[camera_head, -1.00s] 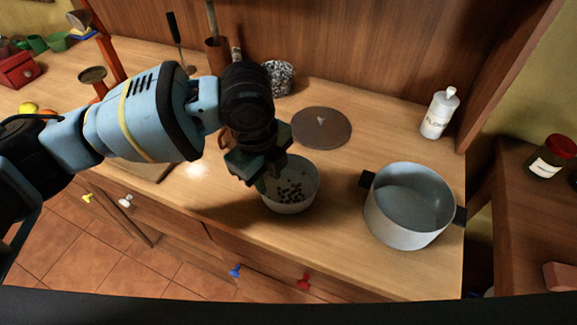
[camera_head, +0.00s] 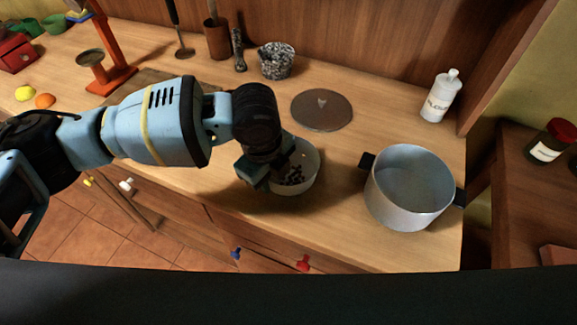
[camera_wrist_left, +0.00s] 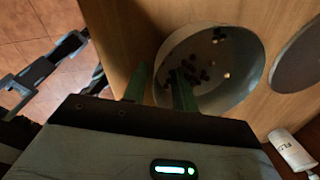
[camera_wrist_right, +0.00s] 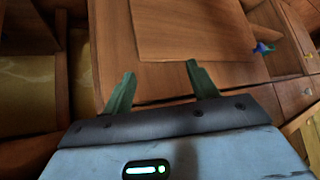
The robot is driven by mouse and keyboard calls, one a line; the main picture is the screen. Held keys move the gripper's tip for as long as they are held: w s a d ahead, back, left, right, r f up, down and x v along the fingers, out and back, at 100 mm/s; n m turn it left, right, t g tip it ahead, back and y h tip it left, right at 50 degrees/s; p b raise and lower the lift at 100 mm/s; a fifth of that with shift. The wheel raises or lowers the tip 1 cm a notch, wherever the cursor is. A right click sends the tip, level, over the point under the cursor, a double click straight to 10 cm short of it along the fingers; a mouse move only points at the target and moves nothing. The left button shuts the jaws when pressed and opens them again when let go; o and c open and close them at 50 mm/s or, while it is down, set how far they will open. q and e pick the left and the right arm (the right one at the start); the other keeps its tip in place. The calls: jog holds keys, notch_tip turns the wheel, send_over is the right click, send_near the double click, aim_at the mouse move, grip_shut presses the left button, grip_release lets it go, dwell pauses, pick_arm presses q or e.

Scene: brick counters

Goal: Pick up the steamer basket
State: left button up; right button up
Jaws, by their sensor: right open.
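The steamer basket (camera_head: 308,172) is a white, round, bowl-like vessel with dark spots in its bottom. It stands on the wooden counter in the head view, left of the pot. In the left wrist view the basket (camera_wrist_left: 252,62) shows from above. My left gripper (camera_head: 268,178) is at its near left rim, pointing down. In the left wrist view my left gripper (camera_wrist_left: 160,88) has its green fingers apart, one outside the wall and one over the inside; contact cannot be told. My right gripper (camera_wrist_right: 160,85) is open and empty, facing wooden cabinet fronts.
A grey pot (camera_head: 408,190) with dark handles stands right of the basket. A round lid (camera_head: 322,110) lies behind it. A speckled mortar (camera_head: 276,62) and a white bottle (camera_head: 441,98) stand farther back. The counter's front edge is close to the basket.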

pick_arm(q)
jog(key=shift+f, duration=0.5)
grip_shut()
jog(key=shift+r, duration=0.1)
jog(key=shift+r, duration=0.35)
notch_tip(320, 180, up, 3)
jog(key=shift+a+f, duration=0.1)
jog(key=shift+a, duration=0.05)
jog(key=s+a+r, duration=0.1)
jog(key=s+a, duration=0.8)
jog(key=a, duration=0.3)
jog(key=shift+a+r, duration=0.15)
jog(key=shift+a, duration=0.25)
